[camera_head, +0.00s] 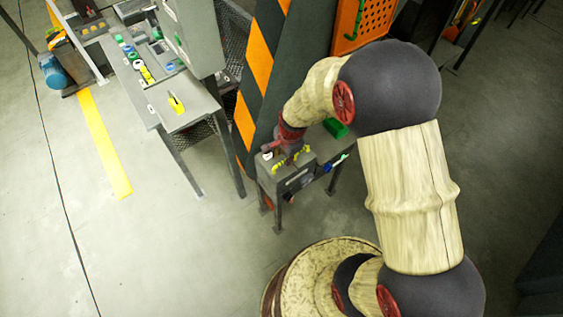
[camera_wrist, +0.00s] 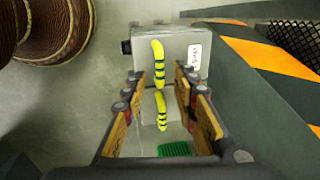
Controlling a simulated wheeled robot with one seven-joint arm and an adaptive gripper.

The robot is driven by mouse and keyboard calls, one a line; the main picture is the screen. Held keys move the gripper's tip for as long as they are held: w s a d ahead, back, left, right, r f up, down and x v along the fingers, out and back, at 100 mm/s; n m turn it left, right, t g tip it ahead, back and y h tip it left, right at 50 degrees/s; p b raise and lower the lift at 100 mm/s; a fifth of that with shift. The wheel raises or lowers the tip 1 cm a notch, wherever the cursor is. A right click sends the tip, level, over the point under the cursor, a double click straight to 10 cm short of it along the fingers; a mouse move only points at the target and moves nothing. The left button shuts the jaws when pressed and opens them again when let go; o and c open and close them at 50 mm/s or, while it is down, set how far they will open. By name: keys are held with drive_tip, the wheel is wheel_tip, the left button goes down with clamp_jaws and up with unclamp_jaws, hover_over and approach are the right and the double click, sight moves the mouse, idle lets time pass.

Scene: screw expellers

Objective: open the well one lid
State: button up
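A small grey box (camera_wrist: 205,42) shows ahead of my gripper in the wrist view, with a white label whose text is too small to read. A yellow handle with dark bands (camera_wrist: 158,62) lies on its top. In the head view my gripper (camera_head: 287,145) is over the grey stand (camera_head: 300,181). I cannot tell which lid is well one.
A green piece (camera_wrist: 175,149) lies low in the wrist view. An orange-and-black striped panel (camera_head: 262,60) stands close behind the stand. A grey workbench (camera_head: 165,98) with coloured parts stands to the left. The floor in front of the bench is clear.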

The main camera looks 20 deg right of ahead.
sight(281, 163)
drive_tip(key=f, duration=0.2)
drive_tip(key=f+b, duration=0.1)
drive_tip(key=f, duration=0.1)
drive_tip(key=shift+w+a, duration=0.15)
drive_tip(key=shift+w, duration=0.2)
drive_tip(key=shift+r, duration=0.1)
drive_tip(key=shift+c, duration=1)
clamp_jaws()
